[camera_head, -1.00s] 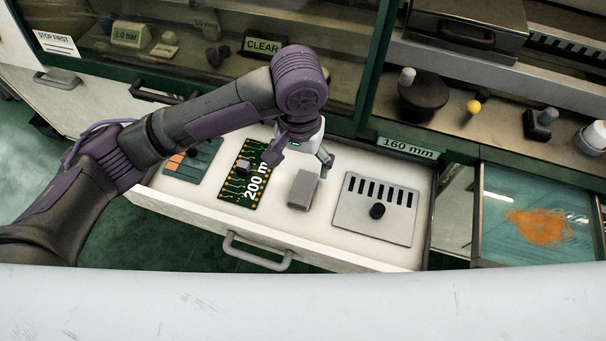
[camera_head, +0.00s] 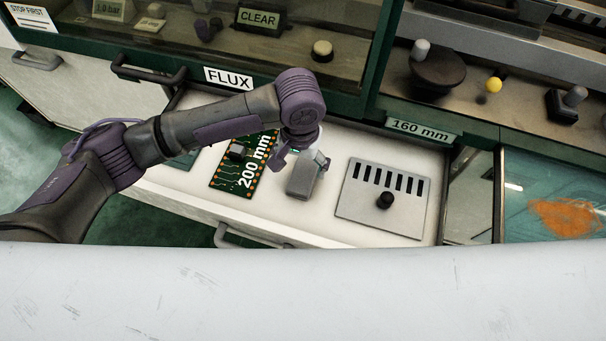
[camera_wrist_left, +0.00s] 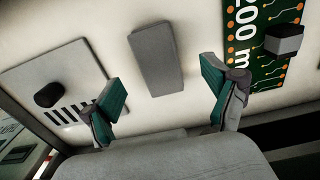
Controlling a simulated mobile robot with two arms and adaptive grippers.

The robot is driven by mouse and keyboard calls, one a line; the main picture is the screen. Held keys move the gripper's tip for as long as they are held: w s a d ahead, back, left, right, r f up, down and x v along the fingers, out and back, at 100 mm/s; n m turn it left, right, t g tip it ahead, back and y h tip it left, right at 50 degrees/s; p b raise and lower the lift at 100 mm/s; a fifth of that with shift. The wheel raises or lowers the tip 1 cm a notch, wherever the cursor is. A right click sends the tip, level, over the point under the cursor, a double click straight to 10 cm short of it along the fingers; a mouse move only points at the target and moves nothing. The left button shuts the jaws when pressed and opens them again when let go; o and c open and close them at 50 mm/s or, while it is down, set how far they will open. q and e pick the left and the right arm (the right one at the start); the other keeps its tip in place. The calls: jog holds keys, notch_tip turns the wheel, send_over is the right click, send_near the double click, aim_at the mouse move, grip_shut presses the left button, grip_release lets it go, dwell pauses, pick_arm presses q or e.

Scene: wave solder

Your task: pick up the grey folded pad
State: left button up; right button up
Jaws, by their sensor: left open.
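The grey folded pad (camera_head: 303,178) is a small grey block lying on the white drawer floor, between the green circuit board and the pale slotted plate. It also shows in the left wrist view (camera_wrist_left: 156,58), ahead of my fingertips and roughly between their lines. My left gripper (camera_head: 299,160) is over the pad's far end in the head view and partly covers it. In the left wrist view its two green-padded fingers (camera_wrist_left: 162,95) are spread wide with nothing between them. I cannot tell the exact height above the pad. My right gripper is not in view.
The green board (camera_head: 231,178), marked 200 mm, lies left of the pad. The slotted plate (camera_head: 362,207) with a black knob lies to the right. The open white drawer (camera_head: 325,225) has a front wall. The green cabinet edge (camera_head: 350,116) stands behind.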

aim_at(302, 176)
pick_arm(q)
jog(key=shift+d+f, duration=0.15)
jog(key=shift+f, duration=2.8)
jog(key=c, duration=1.1)
jog(key=shift+r, duration=0.15)
jog(key=shift+c, duration=0.2)
